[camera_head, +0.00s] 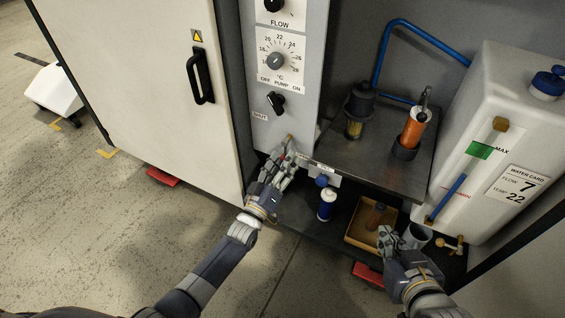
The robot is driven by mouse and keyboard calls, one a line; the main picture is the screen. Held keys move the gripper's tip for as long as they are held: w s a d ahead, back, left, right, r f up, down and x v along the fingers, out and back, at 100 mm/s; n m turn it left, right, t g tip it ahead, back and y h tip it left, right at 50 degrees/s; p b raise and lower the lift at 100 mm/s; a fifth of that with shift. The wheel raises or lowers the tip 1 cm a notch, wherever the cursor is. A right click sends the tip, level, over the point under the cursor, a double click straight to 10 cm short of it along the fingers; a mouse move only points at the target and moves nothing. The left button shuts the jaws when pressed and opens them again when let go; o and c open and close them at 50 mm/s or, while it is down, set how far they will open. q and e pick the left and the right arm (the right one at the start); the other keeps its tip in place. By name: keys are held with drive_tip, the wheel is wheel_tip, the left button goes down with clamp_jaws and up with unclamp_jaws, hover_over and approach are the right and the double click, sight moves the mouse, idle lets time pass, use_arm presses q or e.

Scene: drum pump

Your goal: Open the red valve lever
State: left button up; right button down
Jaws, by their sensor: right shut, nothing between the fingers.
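My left gripper (284,158) is at the lower edge of the grey control panel (285,125), close to a small brass-coloured piece (290,137). Its fingers cover part of that spot, so I cannot tell whether they touch or hold anything. My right gripper (386,238) is shut and empty, low at the right, in front of the grey cup (417,236). A brass-coloured valve (455,244) sits at the bottom of the white tank (477,125), to the right of the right gripper.
A dark shelf (350,168) carries a filter with a black cap (359,108) and an orange cylinder (413,127).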

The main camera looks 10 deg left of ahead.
use_arm(q)
drive_tip(key=v, duration=1.2)
drive_tip(key=shift+r, duration=0.2)
